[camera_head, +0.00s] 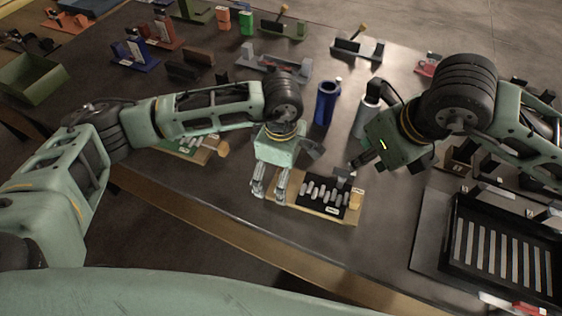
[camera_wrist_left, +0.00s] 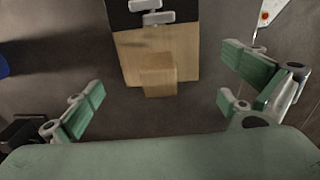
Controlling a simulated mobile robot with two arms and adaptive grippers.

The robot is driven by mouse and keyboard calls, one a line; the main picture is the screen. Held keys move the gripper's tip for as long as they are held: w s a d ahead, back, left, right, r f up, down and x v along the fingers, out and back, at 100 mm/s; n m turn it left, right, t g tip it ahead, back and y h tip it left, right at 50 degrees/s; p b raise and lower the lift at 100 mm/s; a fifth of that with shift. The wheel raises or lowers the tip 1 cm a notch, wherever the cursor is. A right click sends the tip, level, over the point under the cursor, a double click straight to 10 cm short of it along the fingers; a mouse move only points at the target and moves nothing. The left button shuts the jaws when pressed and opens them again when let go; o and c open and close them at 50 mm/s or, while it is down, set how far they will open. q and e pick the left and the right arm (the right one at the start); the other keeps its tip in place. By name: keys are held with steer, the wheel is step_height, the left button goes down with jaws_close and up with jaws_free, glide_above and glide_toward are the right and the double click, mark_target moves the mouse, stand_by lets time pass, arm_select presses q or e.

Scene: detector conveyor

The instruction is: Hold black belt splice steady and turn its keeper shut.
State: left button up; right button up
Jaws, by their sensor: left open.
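The black belt splice (camera_head: 311,190) lies on a wooden board near the table's front edge, with a row of grey metal links across it. A small grey block (camera_head: 342,172) stands at its back edge; I cannot tell whether it is the keeper. My left gripper (camera_head: 270,194) points down at the board's left end, fingers apart. In the left wrist view its open fingers (camera_wrist_left: 165,100) stand on either side of the board's wooden end tab (camera_wrist_left: 159,76), without touching it. My right gripper (camera_head: 358,160) is just behind the splice's right side; its fingers are partly hidden.
A similar wooden board with a green piece (camera_head: 190,143) lies to the left. A blue cylinder (camera_head: 326,102) and a grey cylinder (camera_head: 366,112) stand behind the splice. A black slotted tray (camera_head: 452,235) is at the right. The table's front edge (camera_head: 250,240) is close.

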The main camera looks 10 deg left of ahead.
arm_select(q)
steer(key=shift+f, duration=1.15)
